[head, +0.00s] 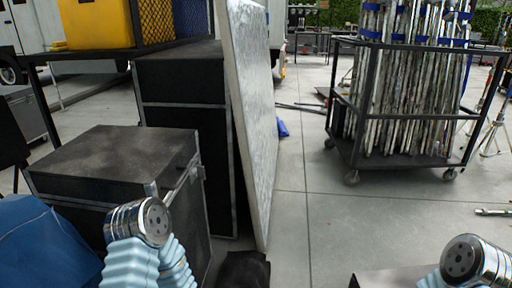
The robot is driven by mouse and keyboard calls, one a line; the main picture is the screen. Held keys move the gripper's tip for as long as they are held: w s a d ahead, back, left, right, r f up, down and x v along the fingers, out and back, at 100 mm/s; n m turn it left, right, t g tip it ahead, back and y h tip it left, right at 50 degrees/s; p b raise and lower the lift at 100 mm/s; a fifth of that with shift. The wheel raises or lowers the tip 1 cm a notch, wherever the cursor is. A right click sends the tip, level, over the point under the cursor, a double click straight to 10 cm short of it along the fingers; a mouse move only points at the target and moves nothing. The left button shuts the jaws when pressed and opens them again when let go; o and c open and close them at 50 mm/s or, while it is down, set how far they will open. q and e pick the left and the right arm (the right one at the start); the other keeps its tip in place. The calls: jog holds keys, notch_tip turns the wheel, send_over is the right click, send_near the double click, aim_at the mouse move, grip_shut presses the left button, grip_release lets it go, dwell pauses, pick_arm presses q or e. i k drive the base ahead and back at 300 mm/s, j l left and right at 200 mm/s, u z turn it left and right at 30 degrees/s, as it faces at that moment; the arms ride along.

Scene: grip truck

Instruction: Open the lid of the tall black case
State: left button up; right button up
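A tall black case (183,75) with metal edging stands at the left centre, its lid down flat. In front of it is a lower black case (117,160), also closed, with metal edges and a latch or handle at its right top edge. I cannot tell for certain which of the two is the task's case. Parts of my arms with silver ends and pale blue sleeves show at the bottom left and bottom right. The left arm part overlaps the front of the lower case in the picture. No gripper fingers are visible.
A pale upright panel (252,110) leans beside the tall case. A wheeled rack (352,150) of metal poles stands at right. A yellow case (95,22) sits on a shelf at upper left. Blue cloth (42,240) fills the lower left. Concrete floor (320,215) is clear in the middle.

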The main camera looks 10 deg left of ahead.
aim_at(108, 165)
jog(key=u, duration=1.6)
